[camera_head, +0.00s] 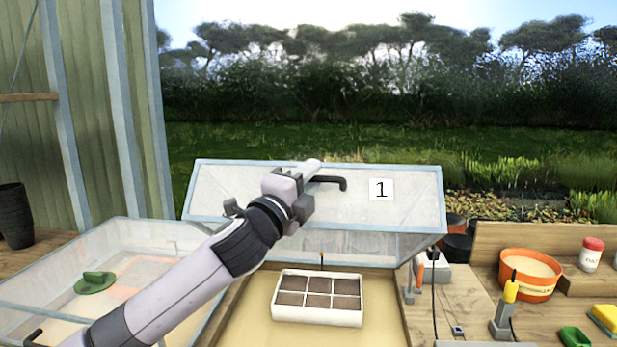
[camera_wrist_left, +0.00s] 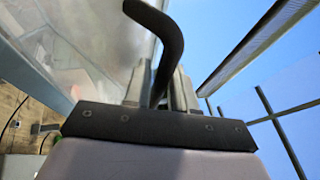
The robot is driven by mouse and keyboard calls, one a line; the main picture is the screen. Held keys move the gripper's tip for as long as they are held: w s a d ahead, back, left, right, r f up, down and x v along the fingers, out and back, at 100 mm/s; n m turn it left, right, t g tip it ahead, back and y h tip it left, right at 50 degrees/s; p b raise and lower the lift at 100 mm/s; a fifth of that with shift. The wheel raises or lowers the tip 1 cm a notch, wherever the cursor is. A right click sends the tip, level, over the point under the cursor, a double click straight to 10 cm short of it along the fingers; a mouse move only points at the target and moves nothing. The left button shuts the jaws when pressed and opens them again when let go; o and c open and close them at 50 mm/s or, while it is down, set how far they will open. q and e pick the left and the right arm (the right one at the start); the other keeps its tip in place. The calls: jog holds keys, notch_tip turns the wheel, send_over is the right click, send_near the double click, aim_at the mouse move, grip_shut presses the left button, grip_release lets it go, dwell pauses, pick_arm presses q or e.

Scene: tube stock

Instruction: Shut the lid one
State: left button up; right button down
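Lid one (camera_head: 405,205) is a pale, see-through framed panel with a white label "1" (camera_head: 381,190). It stands raised and tilted back over the middle bed. Its black bent handle (camera_head: 335,181) is on its upper part. My left gripper (camera_head: 308,180) is at the left part of this handle. In the left wrist view, the black handle (camera_wrist_left: 172,35) runs down between the close-set fingers of my left gripper (camera_wrist_left: 160,88), which looks shut on it. The handle's left end is hidden. My right gripper is not in view.
A white tray with soil cells (camera_head: 319,318) sits in the open bed under the lid. Another clear lid (camera_head: 45,285) lies over the left bed. On the right bench are an orange pot (camera_head: 526,288), a white-and-red jar (camera_head: 591,258) and a yellow sponge (camera_head: 606,317).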

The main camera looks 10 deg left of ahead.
pick_arm(q)
grip_shut()
jog(key=shift+f, duration=0.1)
